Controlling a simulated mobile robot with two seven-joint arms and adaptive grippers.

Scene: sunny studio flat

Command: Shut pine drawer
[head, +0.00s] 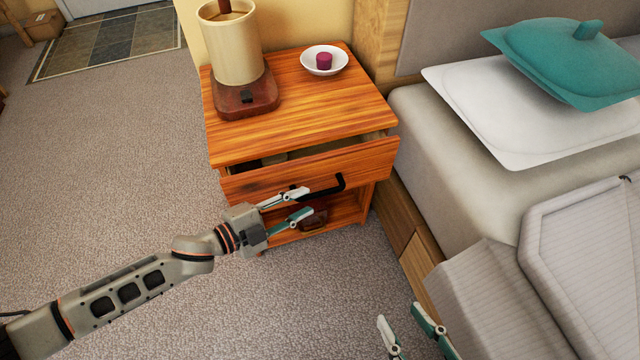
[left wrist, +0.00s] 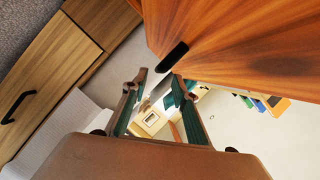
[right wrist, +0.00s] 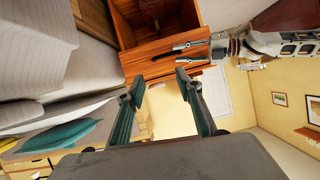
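The pine drawer (head: 358,162) is in the nightstand under its top and stands partly open, with a dark gap behind its front. Its black handle (head: 332,187) is on the front face; the handle also shows in the left wrist view (left wrist: 172,57). My left gripper (head: 307,202) is open and empty at the drawer front, its fingers just left of and below the handle. I cannot tell whether it touches. In the left wrist view, its fingers (left wrist: 156,86) are apart. My right gripper (head: 409,320) is open and empty, low and right, away from the nightstand.
On the nightstand top (head: 300,115) stand a lamp (head: 232,50) and a white dish (head: 325,60) with a dark red item. A brown object (head: 313,222) is on the lower shelf. The bed (head: 440,150) closes off the right; carpet (head: 120,190) is clear at left.

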